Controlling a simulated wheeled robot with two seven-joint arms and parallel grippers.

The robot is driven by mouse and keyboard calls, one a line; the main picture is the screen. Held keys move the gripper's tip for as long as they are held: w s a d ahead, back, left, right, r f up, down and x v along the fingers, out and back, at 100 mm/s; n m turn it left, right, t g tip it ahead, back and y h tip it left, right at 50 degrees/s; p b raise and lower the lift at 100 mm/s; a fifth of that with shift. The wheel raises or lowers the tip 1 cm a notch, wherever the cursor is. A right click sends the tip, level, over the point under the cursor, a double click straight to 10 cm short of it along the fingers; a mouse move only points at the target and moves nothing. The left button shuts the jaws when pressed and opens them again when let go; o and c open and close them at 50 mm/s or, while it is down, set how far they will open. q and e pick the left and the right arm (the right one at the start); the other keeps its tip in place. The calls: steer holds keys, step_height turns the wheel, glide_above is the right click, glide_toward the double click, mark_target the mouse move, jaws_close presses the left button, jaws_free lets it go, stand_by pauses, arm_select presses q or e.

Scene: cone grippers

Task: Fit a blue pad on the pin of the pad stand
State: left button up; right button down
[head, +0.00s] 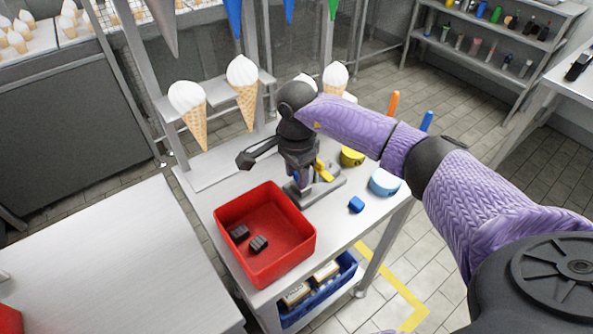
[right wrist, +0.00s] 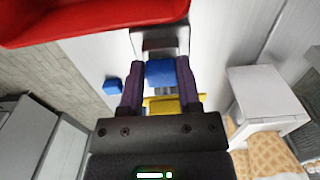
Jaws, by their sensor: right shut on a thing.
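My right gripper (head: 298,182) reaches down over the pad stand (head: 328,187), a grey base on the table. In the right wrist view its two purple fingers (right wrist: 160,85) are shut on a blue pad (right wrist: 160,72). The stand's grey part (right wrist: 158,38) shows just beyond the held pad. The pin is hidden, so I cannot tell whether the pad touches it. A yellow part (head: 324,171) is close beside the gripper and shows below the pad in the wrist view (right wrist: 175,105). Another blue pad (head: 356,204) lies loose on the table. My left gripper is not in view.
A red bin (head: 300,248) with dark blocks (head: 258,243) stands at the table's front left. A yellow round item (head: 352,156) and a white-and-blue item (head: 384,182) are on the right. Ice-cream cones (head: 242,85) stand in a rack behind.

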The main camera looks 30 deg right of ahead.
steer(key=shift+f+b, duration=0.4)
steer(key=shift+f, duration=0.1)
stand_by(0.3)
jaws_free()
stand_by(0.5)
steer(key=shift+r+p, duration=1.85)
steer(key=shift+r, duration=0.75)
